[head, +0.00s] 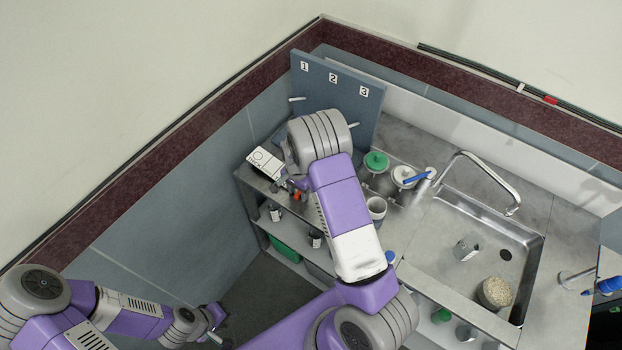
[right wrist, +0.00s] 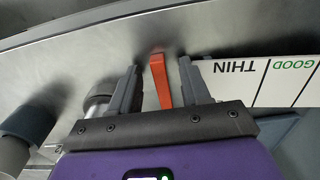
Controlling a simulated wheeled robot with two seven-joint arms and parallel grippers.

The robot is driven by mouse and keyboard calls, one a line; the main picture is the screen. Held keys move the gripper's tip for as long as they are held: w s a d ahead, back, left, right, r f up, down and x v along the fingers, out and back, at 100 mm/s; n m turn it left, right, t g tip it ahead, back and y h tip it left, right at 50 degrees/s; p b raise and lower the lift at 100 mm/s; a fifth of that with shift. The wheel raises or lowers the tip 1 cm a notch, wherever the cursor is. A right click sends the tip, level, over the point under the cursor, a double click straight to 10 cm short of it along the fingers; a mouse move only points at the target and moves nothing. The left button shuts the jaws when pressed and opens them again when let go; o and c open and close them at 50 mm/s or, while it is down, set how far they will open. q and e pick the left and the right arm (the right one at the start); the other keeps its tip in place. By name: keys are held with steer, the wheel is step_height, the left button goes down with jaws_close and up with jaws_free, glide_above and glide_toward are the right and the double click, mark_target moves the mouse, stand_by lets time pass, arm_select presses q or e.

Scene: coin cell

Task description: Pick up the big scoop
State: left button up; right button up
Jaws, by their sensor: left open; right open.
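An orange-red, narrow handle-like piece (right wrist: 160,82) stands between the two fingers of my right gripper (right wrist: 160,85) in the right wrist view. It looks apart from both fingers. A small red bit (head: 297,195) shows beside the right gripper in the head view. I cannot tell whether this piece is the big scoop, as no bowl is visible. My right gripper is open at the left end of the counter, partly hidden by its own arm in the head view. My left gripper (head: 217,324) is open and empty, low at the lower left, away from the counter.
A white card marked THIN and GOOD (right wrist: 265,78) lies right of my right gripper. A board numbered 1 to 3 (head: 340,88) stands behind. A green-lidded jar (head: 376,162), a white cup (head: 376,207) and a sink (head: 480,240) are to the right.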

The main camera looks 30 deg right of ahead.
jaws_close()
steer(key=shift+r, duration=0.1)
stand_by(0.3)
